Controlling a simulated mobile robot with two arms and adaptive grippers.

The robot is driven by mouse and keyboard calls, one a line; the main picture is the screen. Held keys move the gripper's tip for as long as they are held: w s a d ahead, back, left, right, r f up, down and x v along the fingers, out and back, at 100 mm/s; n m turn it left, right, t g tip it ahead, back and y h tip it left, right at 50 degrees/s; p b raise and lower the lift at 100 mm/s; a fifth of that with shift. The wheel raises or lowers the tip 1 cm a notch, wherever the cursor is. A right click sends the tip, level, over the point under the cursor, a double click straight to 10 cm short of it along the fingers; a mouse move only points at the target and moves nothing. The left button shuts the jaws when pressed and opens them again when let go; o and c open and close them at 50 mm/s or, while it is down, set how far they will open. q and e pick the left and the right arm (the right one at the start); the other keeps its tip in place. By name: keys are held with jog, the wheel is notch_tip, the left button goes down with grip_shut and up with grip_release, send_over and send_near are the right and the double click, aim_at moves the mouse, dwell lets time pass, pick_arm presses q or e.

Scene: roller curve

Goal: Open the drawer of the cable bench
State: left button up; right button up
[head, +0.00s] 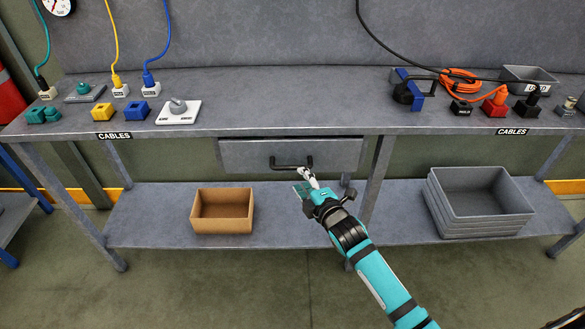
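The cable bench (275,129) has a grey drawer (240,154) under its top, with a black bar handle (284,167). The drawer front looks nearly level with the bench's front; I cannot tell whether it is slightly out. My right gripper (306,174) is at the right end of the handle, its pale fingertips at or touching it. Whether the fingers close around the bar is too small to tell. My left gripper is not in view.
On the lower shelf, a brown box (222,231) stands left of my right arm and stacked grey crates (487,229) stand right. The floor in front is clear.

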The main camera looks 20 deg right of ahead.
aim_at(294, 169)
jog(key=x, duration=0.7)
jog(key=shift+w, duration=0.35)
jog(key=shift+c, duration=0.5)
grip_shut()
